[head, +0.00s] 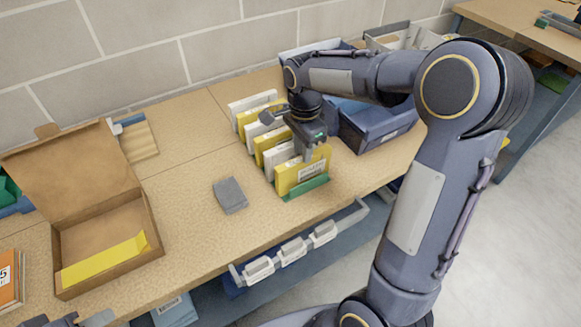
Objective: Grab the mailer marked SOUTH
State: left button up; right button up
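A row of upright white and yellow mailers stands in a green-ended rack (306,188) on the table. The front mailer (292,178) is yellow with a printed label too small to read. Behind it are a white mailer (277,154), another yellow one (268,141) and more. I cannot tell which is marked SOUTH. My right gripper (306,150) points down at the front of the row, over the top edges of the front mailers. Its fingertips are partly hidden, so I cannot tell whether they hold one. Dark grey parts at the lower left edge look like my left gripper (82,320), mostly cut off.
An open cardboard box (146,212) with a yellow mailer (104,260) inside stands at the left. A grey block (229,195) lies between box and rack. Blue bins (372,128) stand behind and right of the rack. The table front between box and block is clear.

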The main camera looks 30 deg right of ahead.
aim_at(304, 166)
jog(key=f, duration=0.6)
jog(key=shift+d+f, duration=0.25)
jog(key=shift+f, duration=0.1)
grip_shut()
